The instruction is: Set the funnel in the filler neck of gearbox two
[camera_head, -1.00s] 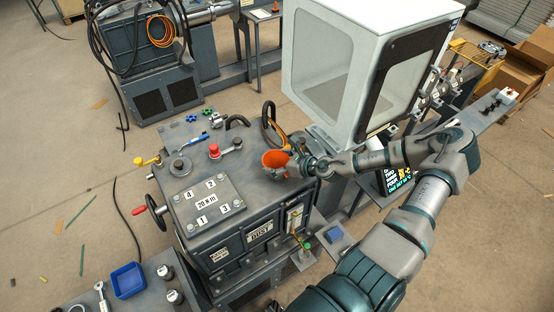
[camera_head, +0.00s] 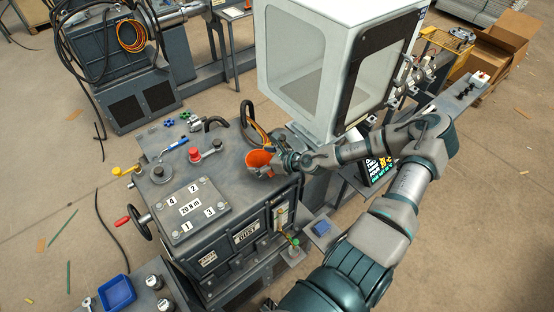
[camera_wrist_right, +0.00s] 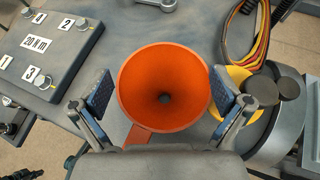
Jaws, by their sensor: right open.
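The orange funnel (camera_head: 258,161) stands mouth up at the right rear of the dark gearbox top (camera_head: 225,172). In the right wrist view the funnel (camera_wrist_right: 163,88) shows its round mouth, dark centre hole and a tab at its near rim. My right gripper (camera_head: 272,163) is open around it, with one finger on each side in the wrist view (camera_wrist_right: 160,97). The left finger stands apart from the rim; the right one is very close to it, and contact is unclear. The spout and whatever is beneath it are hidden. My left gripper is not in view.
The bolted 20 N m plate (camera_head: 191,204) and a red knob (camera_head: 195,155) are left of the funnel. A yellow round part (camera_wrist_right: 243,88) and cables (camera_wrist_right: 252,35) are close to the right finger. The white cabinet (camera_head: 300,70) stands behind my right arm.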

